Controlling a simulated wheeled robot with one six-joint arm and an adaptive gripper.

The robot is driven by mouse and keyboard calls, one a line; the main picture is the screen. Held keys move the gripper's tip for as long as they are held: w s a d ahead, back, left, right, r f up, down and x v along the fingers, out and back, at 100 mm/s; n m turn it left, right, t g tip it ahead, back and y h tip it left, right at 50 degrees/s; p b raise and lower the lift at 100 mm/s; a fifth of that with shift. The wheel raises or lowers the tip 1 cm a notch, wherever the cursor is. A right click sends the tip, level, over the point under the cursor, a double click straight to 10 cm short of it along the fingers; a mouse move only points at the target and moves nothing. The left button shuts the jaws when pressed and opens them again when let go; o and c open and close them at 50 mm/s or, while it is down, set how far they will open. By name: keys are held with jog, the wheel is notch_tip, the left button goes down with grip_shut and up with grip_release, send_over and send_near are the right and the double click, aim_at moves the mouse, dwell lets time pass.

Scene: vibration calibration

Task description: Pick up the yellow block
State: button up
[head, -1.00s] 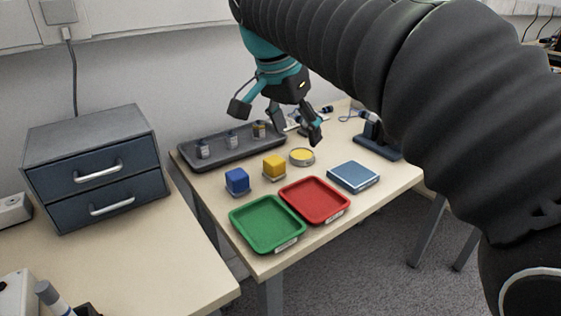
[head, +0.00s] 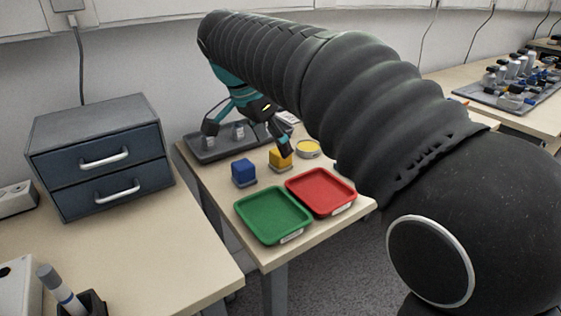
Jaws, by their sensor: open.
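The yellow block (head: 281,158) sits on a small grey base on the table, to the right of the blue block (head: 243,173). My gripper (head: 246,142) is open and empty. Its fingers are spread wide, one to the left over the grey tray and one just above the yellow block, overlapping its upper part in the picture. I cannot tell whether that finger touches the block.
The green tray (head: 273,215) and red tray (head: 320,191) lie in front of the blocks. A round yellow-topped dish (head: 308,149) is right of the yellow block. The grey tray (head: 203,148) holds small bottles behind. A drawer unit (head: 98,157) stands at left.

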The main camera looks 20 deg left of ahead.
aim_at(281, 159)
jog(key=shift+w+b+x, duration=0.1)
jog(key=shift+b+x, duration=0.05)
jog(key=shift+x, duration=1.2)
jog(key=shift+w+b+x, duration=0.15)
jog(key=shift+x, duration=1.2)
jog(key=shift+r, duration=0.15)
jog(key=shift+c, duration=0.3)
jog(key=c, duration=1.1)
